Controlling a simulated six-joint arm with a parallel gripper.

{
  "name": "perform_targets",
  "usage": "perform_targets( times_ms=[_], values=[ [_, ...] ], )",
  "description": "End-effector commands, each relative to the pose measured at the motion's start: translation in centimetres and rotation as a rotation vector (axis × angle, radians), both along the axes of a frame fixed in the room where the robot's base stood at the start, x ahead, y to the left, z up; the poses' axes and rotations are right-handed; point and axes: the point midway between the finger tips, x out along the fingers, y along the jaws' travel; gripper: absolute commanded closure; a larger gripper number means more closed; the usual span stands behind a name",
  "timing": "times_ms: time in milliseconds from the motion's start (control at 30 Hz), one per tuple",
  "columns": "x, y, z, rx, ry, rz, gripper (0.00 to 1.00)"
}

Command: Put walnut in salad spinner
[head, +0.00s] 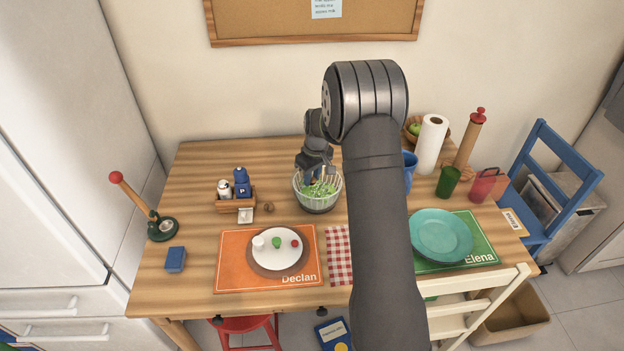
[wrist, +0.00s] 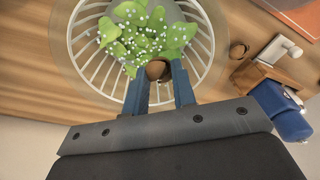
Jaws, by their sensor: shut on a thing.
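The salad spinner (head: 300,198) is a clear, ribbed bowl on the wooden table, with green leaves and small pale bits inside. In the wrist view its ribbed basket (wrist: 207,50) fills the upper middle. My gripper (head: 319,182) is over the spinner, pointing down. In the wrist view my gripper (wrist: 158,72) is shut on a brown walnut (wrist: 156,69), held between the blue fingertips over the basket's near edge, beside the leaves. Whether the walnut touches the leaves is unclear. A second walnut (head: 268,207) lies on the table left of the spinner; it also shows in the wrist view (wrist: 238,50).
A wooden caddy (head: 236,204) with shakers stands left of the spinner. A blue cup (head: 410,170) and paper towel roll (head: 431,145) stand to the right. A plate (head: 277,262) on the orange mat is in front. My arm hides part of the table.

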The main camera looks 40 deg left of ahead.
Motion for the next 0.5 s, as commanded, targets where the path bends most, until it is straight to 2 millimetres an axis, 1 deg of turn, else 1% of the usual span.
perform_targets(
  times_ms=[33, 100, 333, 500],
  values=[
    [-0.02, -0.03, -0.81, -0.001, 0.001, 0.000, 0.97],
    [0.00, -0.03, -1.32, 0.000, 0.001, 0.000, 0.97],
    [0.02, -0.01, -1.31, 0.001, 0.000, 0.000, 0.97],
    [0.02, 0.00, -1.77, 0.001, 0.000, 0.001, 0.97]
  ],
)
